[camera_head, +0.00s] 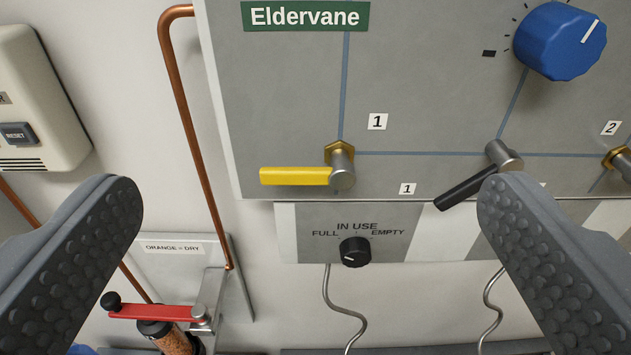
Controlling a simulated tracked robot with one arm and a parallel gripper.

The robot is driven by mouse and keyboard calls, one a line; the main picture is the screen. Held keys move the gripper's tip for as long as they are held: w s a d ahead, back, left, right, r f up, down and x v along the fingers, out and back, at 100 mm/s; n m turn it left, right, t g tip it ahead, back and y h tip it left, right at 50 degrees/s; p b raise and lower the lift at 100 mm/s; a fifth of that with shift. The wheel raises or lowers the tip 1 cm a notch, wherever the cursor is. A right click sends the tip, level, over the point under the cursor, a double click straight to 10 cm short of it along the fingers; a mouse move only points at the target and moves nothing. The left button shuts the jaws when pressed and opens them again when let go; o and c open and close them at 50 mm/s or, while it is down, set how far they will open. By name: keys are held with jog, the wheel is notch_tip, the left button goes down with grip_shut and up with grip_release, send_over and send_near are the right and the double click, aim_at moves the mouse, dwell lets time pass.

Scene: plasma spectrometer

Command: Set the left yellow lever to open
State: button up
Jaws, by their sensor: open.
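The left yellow lever (295,176) is on the lower left of the grey panel. Its handle points left, horizontal in the picture, from a metal pivot with a brass nut. A label "1" is above it to the right. My gripper (310,225) is open, with one dark dimpled finger at the left edge and the other at the right. The lever lies between the fingers in the picture, touching neither. The gap in depth is hard to tell.
A black lever (466,192) is to the right, partly near my right finger. A blue knob (560,41) is above it. A black selector knob (355,252) is below. A red lever (154,312) is at lower left. A copper pipe (184,110) runs down left of the panel.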

jog(key=t+p, duration=0.1)
jog(key=p, duration=0.1)
send_near(306, 173)
jog(key=s, duration=0.5)
jog(key=shift+w+p, duration=3.3)
jog(key=shift+w, duration=3.6)
jog(key=shift+f, duration=0.1)
jog(key=c, duration=1.2)
jog(key=shift+a, duration=0.1)
jog(key=shift+c, duration=0.8)
